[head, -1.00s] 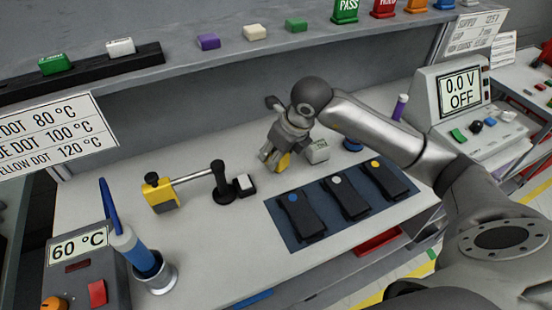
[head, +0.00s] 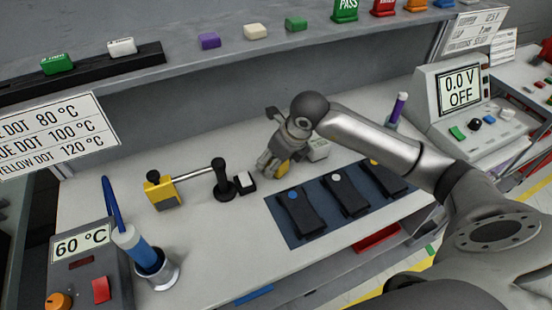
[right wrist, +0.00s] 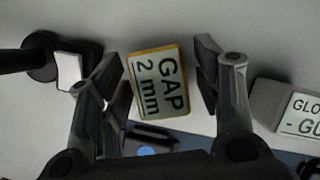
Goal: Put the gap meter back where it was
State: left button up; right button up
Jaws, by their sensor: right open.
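The gap meter (right wrist: 157,84), a small yellow-edged block with a display reading "GAP 2 mm", lies between the fingers of my right gripper (right wrist: 158,66) in the right wrist view. The fingers are open, with a visible space at its right side; the left finger is close to its left side. In the head view my right gripper (head: 271,166) is low over the bench, and only a yellow part of the gap meter (head: 283,169) shows. My left gripper is not in view.
A blue mat (head: 276,210) with black dotted parts lies in front. A yellow block with a rod (head: 162,192) and a black post (head: 223,180) stand left. A grey labelled box (head: 318,150) sits right of the gripper. A shelf (head: 180,72) overhangs behind.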

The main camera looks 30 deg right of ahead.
jog(key=shift+r, duration=0.2)
jog(key=b+v, duration=0.1)
jog(key=v, duration=1.1)
